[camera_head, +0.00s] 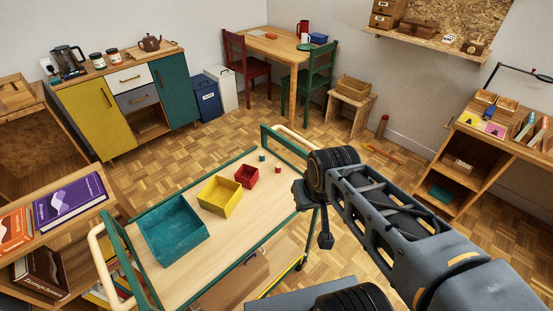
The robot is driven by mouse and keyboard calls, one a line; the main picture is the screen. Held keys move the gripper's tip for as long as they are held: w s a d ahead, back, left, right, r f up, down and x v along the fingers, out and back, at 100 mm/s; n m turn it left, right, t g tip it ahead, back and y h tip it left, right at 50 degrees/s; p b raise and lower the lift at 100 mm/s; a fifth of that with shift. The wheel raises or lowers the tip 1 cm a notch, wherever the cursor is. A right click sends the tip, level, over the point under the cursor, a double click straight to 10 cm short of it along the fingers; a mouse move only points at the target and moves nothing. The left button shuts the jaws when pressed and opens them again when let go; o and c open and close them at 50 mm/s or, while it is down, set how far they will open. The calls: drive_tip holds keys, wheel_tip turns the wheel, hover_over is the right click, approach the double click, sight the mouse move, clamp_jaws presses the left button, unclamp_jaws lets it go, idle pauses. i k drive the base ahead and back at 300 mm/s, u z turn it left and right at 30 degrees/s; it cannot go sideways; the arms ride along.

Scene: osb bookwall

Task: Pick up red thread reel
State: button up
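A small red reel (278,169) stands on the wooden top of a green-framed trolley (238,232), towards its far right end. A small teal reel (262,157) stands just behind it to the left. My arm reaches in from the lower right. My gripper (325,241) appears as a small dark shape below the wrist, to the right of the trolley's edge and apart from the red reel. Its fingers are too small and dark to tell whether they are open.
Red (247,176), yellow (219,197) and teal (174,232) open boxes stand in a row on the trolley. Cream handles (104,258) rise at its ends. A bookshelf (75,225) stands close at left. Parquet floor is clear behind the trolley.

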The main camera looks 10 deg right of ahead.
sight(278, 165)
drive_tip(key=u, duration=0.05)
drive_tip(key=k, duration=0.45)
drive_tip(key=u, duration=4.1)
drive_tip(key=k, duration=1.65)
drive_tip(key=z, duration=1.5)
drive_tip(key=i, duration=0.5)
drive_tip(key=u, duration=0.2)
